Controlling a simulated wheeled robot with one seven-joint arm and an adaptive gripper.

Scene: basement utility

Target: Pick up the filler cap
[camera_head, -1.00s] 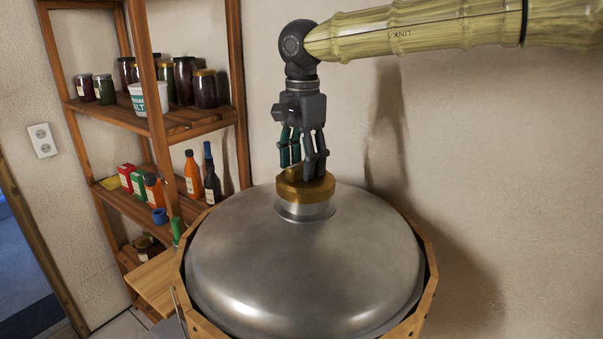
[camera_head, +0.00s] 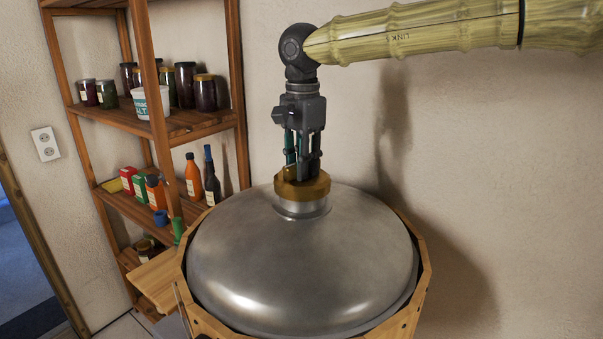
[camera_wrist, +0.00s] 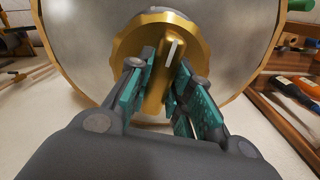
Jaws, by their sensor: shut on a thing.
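The filler cap (camera_head: 303,188) is a brass-coloured, faceted disc with a raised grip bar across its top. It sits on the short neck (camera_head: 302,208) of a large domed metal tank (camera_head: 300,265). In the wrist view the cap (camera_wrist: 128,50) shows its bar between my fingers, with a white mark on it. My gripper (camera_head: 303,172) points straight down over the cap, its fingers shut on the bar. In the wrist view my gripper (camera_wrist: 160,90) has its teal pads on either side of the bar. The cap rests at the neck; any gap beneath it cannot be made out.
A wooden band (camera_head: 428,275) surrounds the tank. A wooden shelf (camera_head: 195,127) with jars and bottles stands at the left. A small wooden board (camera_head: 157,280) juts out beside the tank. The wall (camera_head: 500,150) is close behind my arm.

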